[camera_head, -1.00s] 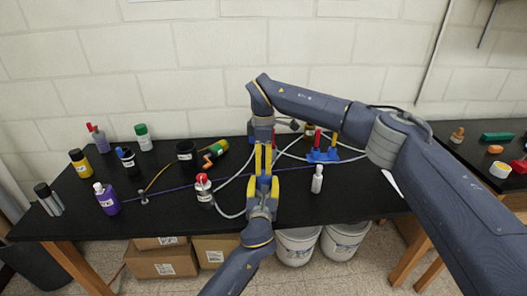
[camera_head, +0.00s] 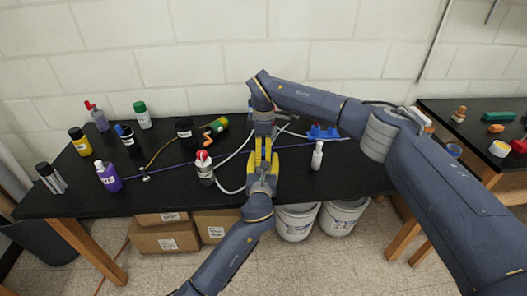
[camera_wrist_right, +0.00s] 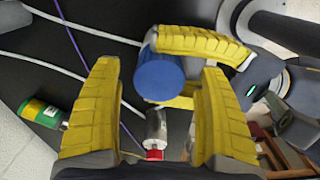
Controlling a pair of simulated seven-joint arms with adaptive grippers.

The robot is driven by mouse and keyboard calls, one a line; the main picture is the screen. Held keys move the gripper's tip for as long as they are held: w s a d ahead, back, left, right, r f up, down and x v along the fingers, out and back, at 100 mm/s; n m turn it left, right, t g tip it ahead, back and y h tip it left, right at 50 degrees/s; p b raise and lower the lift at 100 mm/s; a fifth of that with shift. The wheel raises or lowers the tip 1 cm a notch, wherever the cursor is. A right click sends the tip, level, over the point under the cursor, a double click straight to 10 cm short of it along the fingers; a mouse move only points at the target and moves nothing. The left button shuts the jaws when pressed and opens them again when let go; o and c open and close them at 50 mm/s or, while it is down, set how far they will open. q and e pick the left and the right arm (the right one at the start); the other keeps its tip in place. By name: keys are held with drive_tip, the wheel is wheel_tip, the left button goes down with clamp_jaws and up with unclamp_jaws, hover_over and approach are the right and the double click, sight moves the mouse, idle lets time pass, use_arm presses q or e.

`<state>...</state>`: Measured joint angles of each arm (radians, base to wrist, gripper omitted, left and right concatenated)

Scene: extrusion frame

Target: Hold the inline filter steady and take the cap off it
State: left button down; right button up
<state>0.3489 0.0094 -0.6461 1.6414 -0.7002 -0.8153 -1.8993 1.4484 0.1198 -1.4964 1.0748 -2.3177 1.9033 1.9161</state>
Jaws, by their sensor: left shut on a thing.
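In the right wrist view a blue cylinder (camera_wrist_right: 160,76), which looks like the cap end of the inline filter, sits beyond and between my right gripper's fingers. My right gripper (camera_wrist_right: 160,80) is open, with a yellow finger on either side and gaps visible. A yellow finger of my left gripper (camera_wrist_right: 205,42) lies at the cylinder's upper right; this gripper is shut on the filter, whose body is mostly hidden. In the head view my left gripper (camera_head: 263,158) points up to my right gripper (camera_head: 263,135) above the table's middle; the filter cannot be made out between them.
The black table (camera_head: 350,175) holds a red-topped bottle (camera_head: 204,170) close on the left and a white bottle (camera_head: 317,156) on the right. White tubing (camera_head: 236,150) loops near the grippers. A blue rack (camera_head: 322,132) stands behind. Several bottles fill the left side.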

use_arm(q)
drive_tip(key=shift+f, duration=0.45)
use_arm(e)
drive_tip(key=c, duration=1.5)
drive_tip(key=shift+o, duration=0.2)
drive_tip(key=shift+s+n, duration=0.15)
drive_tip(key=shift+n, duration=1.55)
drive_tip(key=shift+a, duration=0.1)
drive_tip(key=o, duration=1.2)
drive_tip(key=shift+o, duration=0.2)
